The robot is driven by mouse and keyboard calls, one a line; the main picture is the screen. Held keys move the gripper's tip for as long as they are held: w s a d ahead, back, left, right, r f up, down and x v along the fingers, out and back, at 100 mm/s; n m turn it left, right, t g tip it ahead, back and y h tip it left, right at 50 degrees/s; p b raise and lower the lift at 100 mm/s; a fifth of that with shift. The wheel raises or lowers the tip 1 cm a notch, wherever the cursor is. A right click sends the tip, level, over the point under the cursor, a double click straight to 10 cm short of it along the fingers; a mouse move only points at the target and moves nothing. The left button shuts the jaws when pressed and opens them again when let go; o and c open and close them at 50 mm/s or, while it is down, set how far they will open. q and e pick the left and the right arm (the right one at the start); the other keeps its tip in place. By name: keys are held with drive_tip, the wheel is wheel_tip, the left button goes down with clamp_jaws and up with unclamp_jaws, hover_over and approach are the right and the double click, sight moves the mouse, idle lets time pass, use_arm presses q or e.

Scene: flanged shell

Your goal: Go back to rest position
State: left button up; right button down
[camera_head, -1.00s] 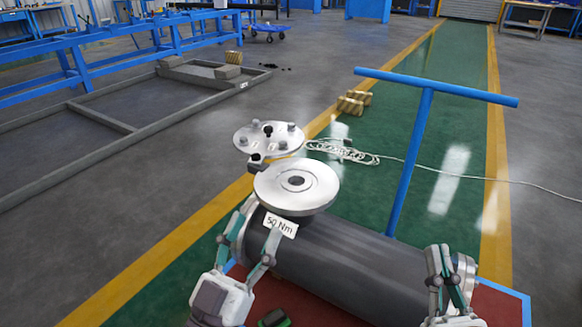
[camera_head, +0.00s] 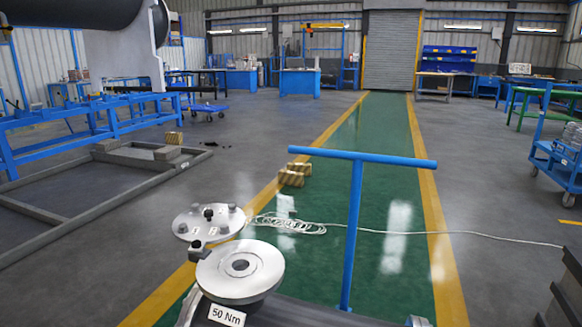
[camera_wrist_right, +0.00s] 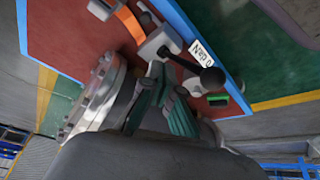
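In the head view a dark cylindrical shell (camera_head: 300,313) shows only its top edge at the bottom. A round metal flange disc (camera_head: 240,272) with a central hole sits above it, beside a "50 Nm" label (camera_head: 226,315). A grey sliver (camera_head: 188,307) at the shell's left end may be part of my left gripper or the end flange; the rest is below the picture. In the right wrist view my right gripper (camera_wrist_right: 163,85) has teal fingers beside the shell's bolted end flange (camera_wrist_right: 95,100). Its finger gap is unclear, and I see nothing clearly held.
A plate with knobs (camera_head: 209,221) lies behind the disc. A blue T-handle (camera_head: 356,220) stands upright behind the shell. White cable (camera_head: 290,225) and cardboard-coloured blocks (camera_head: 293,173) lie on the floor. Blue frames stand left, a blue cart (camera_head: 560,160) right.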

use_arm(q)
drive_tip(key=s+f+g+p, duration=0.4)
drive_tip(key=f+p, duration=0.6)
drive_tip(key=p, duration=1)
use_arm(e)
drive_tip(key=s+f+g, duration=0.3)
drive_tip(key=s+f, duration=0.2)
drive_tip(key=f, duration=0.5)
use_arm(q)
drive_tip(key=s+a+f+p, duration=0.1)
drive_tip(key=s+a+p, duration=0.2)
drive_tip(key=s+p, duration=0.8)
drive_tip(key=s, duration=0.5)
drive_tip(key=shift+a+f+p, duration=0.2)
drive_tip(key=shift+p, duration=0.15)
use_arm(e)
drive_tip(key=s+d+f, duration=0.1)
drive_tip(key=s+d, duration=0.2)
drive_tip(key=s, duration=1.2)
drive_tip(key=shift+d+f+g, duration=0.2)
drive_tip(key=shift+g, duration=0.1)
